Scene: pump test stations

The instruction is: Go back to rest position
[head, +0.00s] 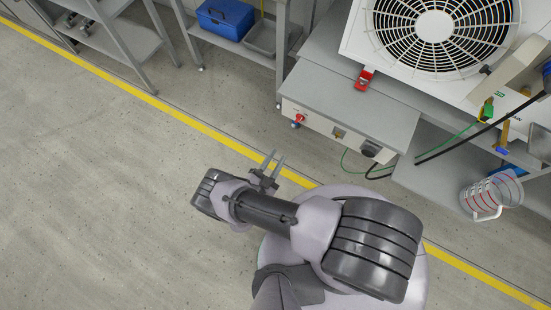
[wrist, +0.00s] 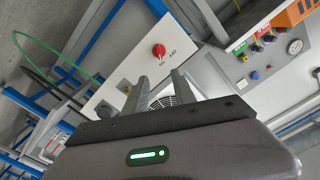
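My gripper (head: 272,163) is at the end of my arm near the middle of the head view, over the floor by the yellow line. Its two thin fingers point up and toward the test station, with a gap between them and nothing in it. In the wrist view my gripper (wrist: 152,95) also shows its two fingers apart and empty. The test station's control box (head: 345,118) with a red knob stands beyond the fingertips, apart from them. The red knob (wrist: 159,50) also shows in the wrist view.
A large fan unit (head: 435,35) sits on the bench. A clear measuring jug (head: 487,198) is at the right. A blue toolbox (head: 225,18) is on a rear shelf. Green and black cables (head: 432,152) hang by the bench. The floor (head: 90,180) at left is clear.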

